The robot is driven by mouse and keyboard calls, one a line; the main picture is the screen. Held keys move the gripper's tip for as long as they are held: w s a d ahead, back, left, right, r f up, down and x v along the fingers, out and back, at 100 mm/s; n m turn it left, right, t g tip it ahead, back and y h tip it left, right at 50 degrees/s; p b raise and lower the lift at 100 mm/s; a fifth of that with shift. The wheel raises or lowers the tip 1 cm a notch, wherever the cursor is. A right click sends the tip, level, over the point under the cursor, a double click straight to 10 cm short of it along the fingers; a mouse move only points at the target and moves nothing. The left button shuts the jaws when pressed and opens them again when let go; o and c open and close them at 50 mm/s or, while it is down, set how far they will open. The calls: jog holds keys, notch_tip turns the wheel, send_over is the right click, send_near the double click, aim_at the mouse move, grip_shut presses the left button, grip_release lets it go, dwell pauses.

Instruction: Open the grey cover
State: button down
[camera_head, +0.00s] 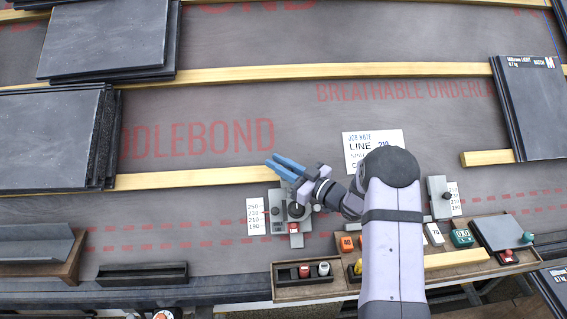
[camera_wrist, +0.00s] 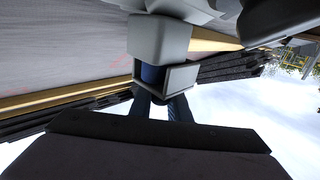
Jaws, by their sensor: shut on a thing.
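A dark grey flat cover (camera_head: 500,231) lies at the lower right in the head view, on the wooden tray, with a green knob (camera_head: 528,237) at its right edge. It looks shut, lying flat. My gripper (camera_head: 287,168) is far to the left of it, above the grey gauge block. Two blue prongs point up and left from its grey body, close together. What lies between them is too small to tell. In the wrist view, the blue prongs (camera_wrist: 178,108) show below a grey block, partly hidden by a dark slab across the bottom.
The gauge block (camera_head: 277,226) stands beside a number scale, with a second gauge (camera_head: 437,187) to the right. The wooden tray (camera_head: 300,292) holds several small coloured items. Slate stacks (camera_head: 50,140) lie left and right (camera_head: 535,110). A paper note (camera_head: 362,150) lies behind my arm.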

jog(key=a, duration=0.3)
jog(key=shift+a, duration=0.25)
jog(key=c, duration=1.7)
grip_release()
jog(key=shift+s+d, duration=0.1)
jog(key=shift+v, duration=3.55)
